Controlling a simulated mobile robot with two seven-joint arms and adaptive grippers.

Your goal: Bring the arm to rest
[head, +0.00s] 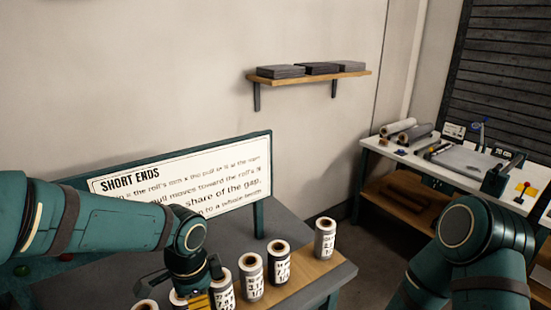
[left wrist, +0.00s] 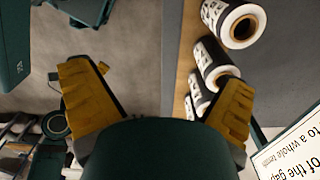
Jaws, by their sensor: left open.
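My left arm comes in from the left in the head view, its gripper (head: 197,297) low among the near rolls and partly cut off by the bottom edge. In the left wrist view my left gripper (left wrist: 157,76) has its yellow fingers spread wide with nothing between them. Labelled rolls stand in a row on the wooden strip: one at the far right end (head: 325,240), others nearer (head: 279,264) (head: 251,278) (head: 223,289).
A "SHORT ENDS" sign board (head: 235,178) stands behind the rolls. A wall shelf (head: 308,76) holds dark stacks. A white side bench (head: 400,153) with rolls and tools stands at the right. Open floor lies between the tables.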

